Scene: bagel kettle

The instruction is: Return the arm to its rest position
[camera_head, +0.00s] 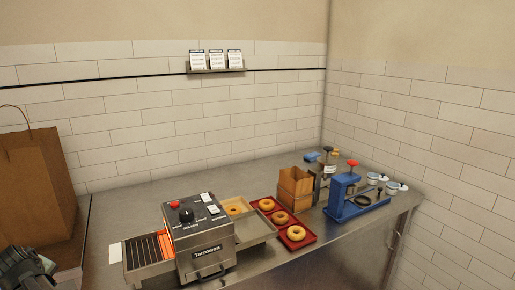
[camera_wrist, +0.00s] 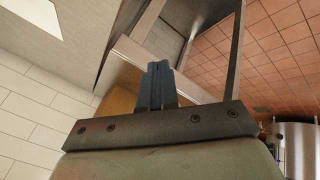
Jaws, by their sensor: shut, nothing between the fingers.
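My gripper (camera_wrist: 158,72) shows in the wrist view with its two dark blue fingers together and nothing between them. It points toward a pale surface and a metal frame, away from the counter items. In the head view a dark grey part of my arm shows at the lower left corner, in front of the paper bag and left of the toaster. I cannot make out the fingers there.
A steel counter (camera_head: 145,200) carries a toaster (camera_head: 205,255), red trays (camera_head: 309,239) with bagels (camera_head: 296,233), a cardboard box (camera_head: 295,187) and a blue press (camera_head: 340,198). A brown paper bag (camera_head: 38,185) stands at the left.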

